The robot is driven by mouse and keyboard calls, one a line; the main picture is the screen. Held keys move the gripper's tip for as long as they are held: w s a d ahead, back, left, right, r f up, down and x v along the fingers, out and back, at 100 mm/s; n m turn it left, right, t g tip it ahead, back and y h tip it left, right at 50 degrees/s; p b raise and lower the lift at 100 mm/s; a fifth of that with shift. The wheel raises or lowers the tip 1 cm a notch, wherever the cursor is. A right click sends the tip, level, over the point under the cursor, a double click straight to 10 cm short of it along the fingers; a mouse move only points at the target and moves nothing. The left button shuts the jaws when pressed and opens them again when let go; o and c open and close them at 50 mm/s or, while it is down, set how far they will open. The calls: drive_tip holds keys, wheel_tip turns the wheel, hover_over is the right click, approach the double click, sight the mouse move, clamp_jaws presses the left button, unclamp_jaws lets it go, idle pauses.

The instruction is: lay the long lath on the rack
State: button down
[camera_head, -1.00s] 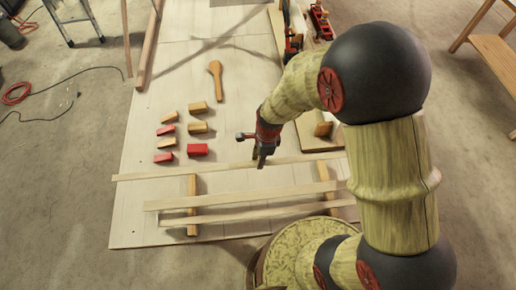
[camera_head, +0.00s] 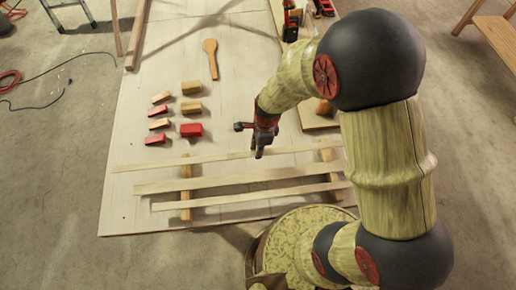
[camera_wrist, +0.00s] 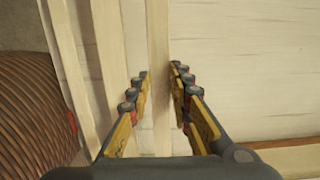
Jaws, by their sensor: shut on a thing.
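The long pale lath (camera_head: 200,161) runs left to right in the head view, the farthest of three laths. My gripper (camera_head: 258,153) is shut on it near its middle, from above. In the wrist view the lath (camera_wrist: 158,70) passes between the two fingers (camera_wrist: 158,105). The rack shows as short wooden crosspieces (camera_head: 186,215) at left and right, under the two nearer laths. The held lath crosses over their far ends; I cannot tell whether it touches them.
Two other laths, a middle one (camera_head: 220,182) and a nearest one (camera_head: 230,198), lie across the rack. Several red and tan blocks (camera_head: 191,130) and a wooden spoon (camera_head: 211,60) lie beyond on the pale board (camera_head: 150,60). A clear strip separates the blocks from the held lath.

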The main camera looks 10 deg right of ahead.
drive_tip(key=shift+f+b, duration=0.75)
drive_tip(key=shift+f, duration=0.9)
drive_tip(key=shift+r+p, duration=2.35)
drive_tip(key=shift+r, duration=0.15)
drive_tip(key=shift+f, duration=0.2)
drive_tip(key=shift+f+b, duration=1.55)
drive_tip(key=shift+f, duration=0.85)
drive_tip(key=shift+f, duration=0.3)
drive_tip(key=c, duration=1.5)
unclamp_jaws()
drive_tip(key=shift+c, duration=0.2)
drive_tip(key=shift+o, duration=0.8)
drive_tip(key=shift+r, duration=0.15)
